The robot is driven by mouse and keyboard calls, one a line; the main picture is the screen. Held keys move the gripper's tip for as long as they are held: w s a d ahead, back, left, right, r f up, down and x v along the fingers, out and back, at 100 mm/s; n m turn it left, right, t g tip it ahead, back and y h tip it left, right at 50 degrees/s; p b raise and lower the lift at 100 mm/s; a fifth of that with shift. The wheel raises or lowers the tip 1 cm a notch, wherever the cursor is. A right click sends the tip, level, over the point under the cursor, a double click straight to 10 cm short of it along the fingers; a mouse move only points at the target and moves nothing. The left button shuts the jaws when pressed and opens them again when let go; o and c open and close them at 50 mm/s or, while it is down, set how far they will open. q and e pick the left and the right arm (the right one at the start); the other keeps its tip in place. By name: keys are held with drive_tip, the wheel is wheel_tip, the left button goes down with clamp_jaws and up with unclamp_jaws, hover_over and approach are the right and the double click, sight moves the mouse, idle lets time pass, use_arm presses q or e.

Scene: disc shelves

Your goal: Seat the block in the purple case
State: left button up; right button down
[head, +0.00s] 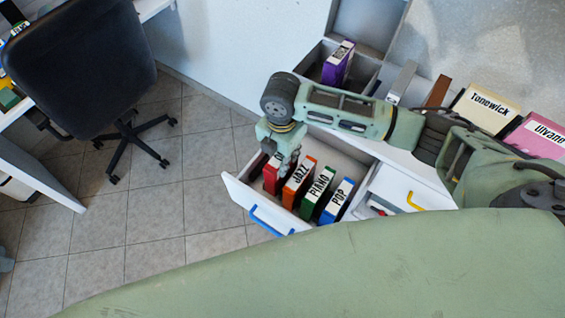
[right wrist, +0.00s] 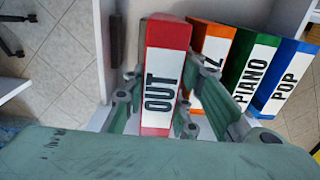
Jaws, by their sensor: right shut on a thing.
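The purple case (head: 338,63) stands upright in an open grey box at the top middle of the head view. My right gripper (head: 284,160) reaches down into the open white drawer. It is shut on the red case (head: 271,176), with its label "OUT" facing the camera in the right wrist view (right wrist: 161,82). The fingers lie on either side of this case. I cannot tell if the case is lifted off the drawer floor. I cannot identify the block for certain in either view. My left gripper is not in view.
The drawer (head: 254,208) also holds an orange JAZZ case (head: 298,186), a green PIANO case (head: 317,194) and a blue POP case (head: 337,201), close beside the red one. Tonewick (head: 487,106) and Ulvane (head: 540,134) cases stand right. A black chair (head: 82,70) stands left.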

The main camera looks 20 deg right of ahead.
wheel_tip(320, 180, down, 4)
drive_tip(key=shift+r, duration=0.15)
drive_tip(key=shift+f, duration=0.2)
drive_tip(key=c, duration=1.7)
unclamp_jaws()
drive_tip(key=shift+r, duration=0.15)
wheel_tip(320, 180, up, 12)
drive_tip(key=shift+r+b, duration=0.1)
drive_tip(key=shift+b, duration=0.45)
